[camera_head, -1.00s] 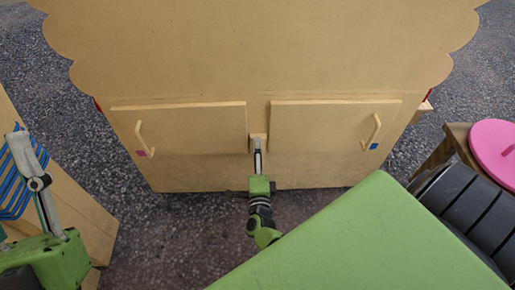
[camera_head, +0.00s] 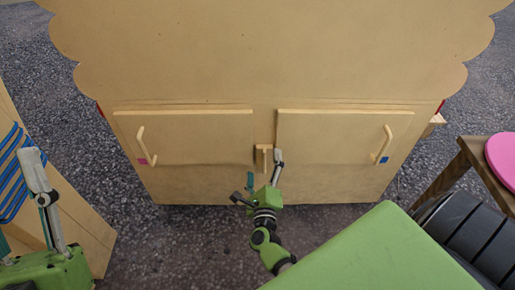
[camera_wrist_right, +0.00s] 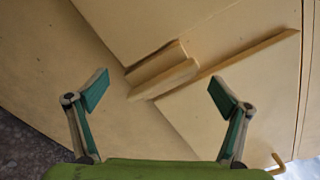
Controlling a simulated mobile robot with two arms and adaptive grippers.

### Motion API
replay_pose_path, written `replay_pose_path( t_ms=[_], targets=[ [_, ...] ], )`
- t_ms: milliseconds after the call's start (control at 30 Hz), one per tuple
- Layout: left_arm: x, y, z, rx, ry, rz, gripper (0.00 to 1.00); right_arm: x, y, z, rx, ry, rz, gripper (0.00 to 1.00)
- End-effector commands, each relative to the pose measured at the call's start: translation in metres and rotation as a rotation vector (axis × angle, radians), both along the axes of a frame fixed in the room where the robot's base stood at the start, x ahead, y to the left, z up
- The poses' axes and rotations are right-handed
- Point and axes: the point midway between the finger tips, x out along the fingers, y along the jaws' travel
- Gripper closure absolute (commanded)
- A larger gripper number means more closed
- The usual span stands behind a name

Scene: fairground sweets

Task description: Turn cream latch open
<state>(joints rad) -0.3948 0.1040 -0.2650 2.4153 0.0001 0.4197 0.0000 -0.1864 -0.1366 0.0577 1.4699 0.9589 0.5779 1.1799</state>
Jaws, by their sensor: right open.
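The cream latch (camera_head: 264,158) is on the front of the tan stall, in the gap between two doors. Its bar points up and down, along the door edges. It also shows in the right wrist view (camera_wrist_right: 160,75). My right gripper (camera_head: 264,168) is open just below and in front of the latch. In the wrist view its fingertips (camera_wrist_right: 158,86) are spread to either side of the bar, which looks free of both pads. My left gripper (camera_head: 35,180) is at the left edge, away from the stall; its jaws are unclear.
The left door (camera_head: 190,138) has a handle with a pink mark; the right door (camera_head: 335,137) has one with a blue mark. Both look closed. A wooden stand with blue stripes is at left. A pink round item (camera_head: 503,158) sits on a stool at right.

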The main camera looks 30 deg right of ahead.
Motion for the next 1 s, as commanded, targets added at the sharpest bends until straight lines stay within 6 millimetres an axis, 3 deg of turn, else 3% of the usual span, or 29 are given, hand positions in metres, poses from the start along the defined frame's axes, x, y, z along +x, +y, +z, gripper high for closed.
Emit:
replay_pose_path(
  t_ms=[33, 433, 533, 1000],
  targets=[
    [0.000, 0.000, -0.017, 0.000, 0.000, 0.000, 0.60, -0.001, 0.000, -0.008, 0.083, -0.054, 0.000, 0.07],
    [0.000, 0.000, -0.080, 0.000, -0.001, 0.000, 0.60, -0.002, -0.003, -0.006, 0.795, -0.490, 0.001, 0.07],
    [0.000, 0.000, -0.068, 0.000, -0.001, 0.000, 0.60, -0.019, 0.007, 0.002, 0.819, -0.495, -0.001, 0.07],
    [0.000, 0.000, -0.055, 0.000, -0.001, 0.000, 0.60, -0.100, 0.056, 0.002, 0.812, -0.492, 0.000, 0.07]
  ],
)
